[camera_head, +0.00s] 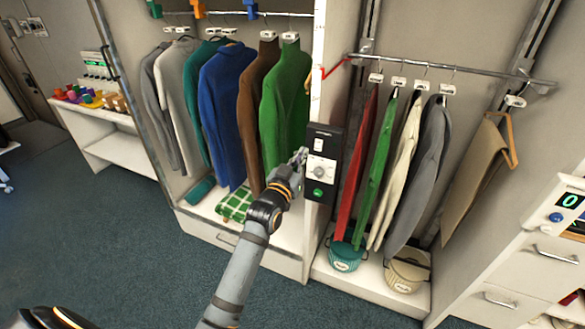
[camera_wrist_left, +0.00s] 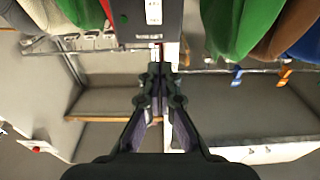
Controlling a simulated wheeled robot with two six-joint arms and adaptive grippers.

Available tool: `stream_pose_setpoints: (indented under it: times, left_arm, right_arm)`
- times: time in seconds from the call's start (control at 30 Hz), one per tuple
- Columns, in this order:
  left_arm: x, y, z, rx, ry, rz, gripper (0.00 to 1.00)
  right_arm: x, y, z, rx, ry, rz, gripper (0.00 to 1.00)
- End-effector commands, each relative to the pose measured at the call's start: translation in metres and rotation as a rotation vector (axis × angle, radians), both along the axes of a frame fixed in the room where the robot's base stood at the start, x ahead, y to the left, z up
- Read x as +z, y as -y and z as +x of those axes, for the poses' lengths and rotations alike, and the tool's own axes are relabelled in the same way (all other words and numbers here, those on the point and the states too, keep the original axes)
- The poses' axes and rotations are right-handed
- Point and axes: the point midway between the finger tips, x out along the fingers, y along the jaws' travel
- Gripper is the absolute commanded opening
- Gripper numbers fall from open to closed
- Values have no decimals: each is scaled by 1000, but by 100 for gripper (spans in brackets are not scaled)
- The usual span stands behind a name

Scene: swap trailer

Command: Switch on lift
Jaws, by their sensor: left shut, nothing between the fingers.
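A black control panel (camera_head: 335,150) is fixed to the upright divider between two hanging sections. It has a small white switch (camera_head: 319,145) at the top, a round dial (camera_head: 320,171) in the middle and a green button (camera_head: 318,193) below. My left gripper (camera_head: 301,155) is shut and empty at the panel's left edge, near the height of the switch and dial. In the left wrist view the shut fingers (camera_wrist_left: 158,72) point at the panel (camera_wrist_left: 138,25), and the white switch (camera_wrist_left: 153,12) shows at the top edge. I cannot tell whether the fingertips touch anything.
Several garments, including a green sweater (camera_head: 287,100), hang left of the panel. Others, including a red one (camera_head: 357,165), hang on its right. A teal basket (camera_head: 345,256) and a beige basket (camera_head: 407,272) stand below. The carpet in front is clear.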

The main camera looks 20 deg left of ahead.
Motion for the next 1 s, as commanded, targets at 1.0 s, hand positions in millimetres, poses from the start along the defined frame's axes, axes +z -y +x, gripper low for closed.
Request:
stream_pose_setpoints:
  times: [1.0]
  left_arm:
    - [-30, -3, -48, 3, -69, 4, 0]
  right_arm:
    - [-9, 1, 22, 1, 32, -1, 40]
